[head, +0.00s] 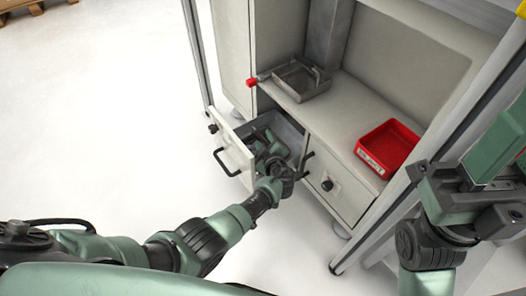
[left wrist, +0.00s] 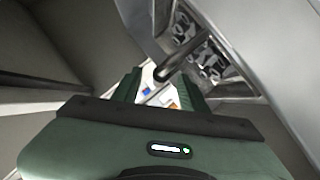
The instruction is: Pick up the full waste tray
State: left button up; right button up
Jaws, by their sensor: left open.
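An open drawer (head: 236,152) with a dark handle stands out from the lower left of the cabinet. My left gripper (head: 266,143) reaches down into it. In the left wrist view its two green fingers (left wrist: 158,88) are apart, with small white, blue and orange bits between and beyond them. I cannot tell whether these bits lie in a waste tray; the gripper hides much of the drawer's inside. A red tray (head: 389,146) with a white label stands on the shelf at the right. My right arm is at the right edge; its fingers are not clear.
A shut drawer (head: 338,185) is to the right. Metal parts (left wrist: 200,45) show in the left wrist view.

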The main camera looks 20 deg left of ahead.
pick_arm(q)
jog(key=shift+w+a, duration=0.1)
grip_shut()
jog(key=shift+f, duration=0.15)
dwell(1.2)
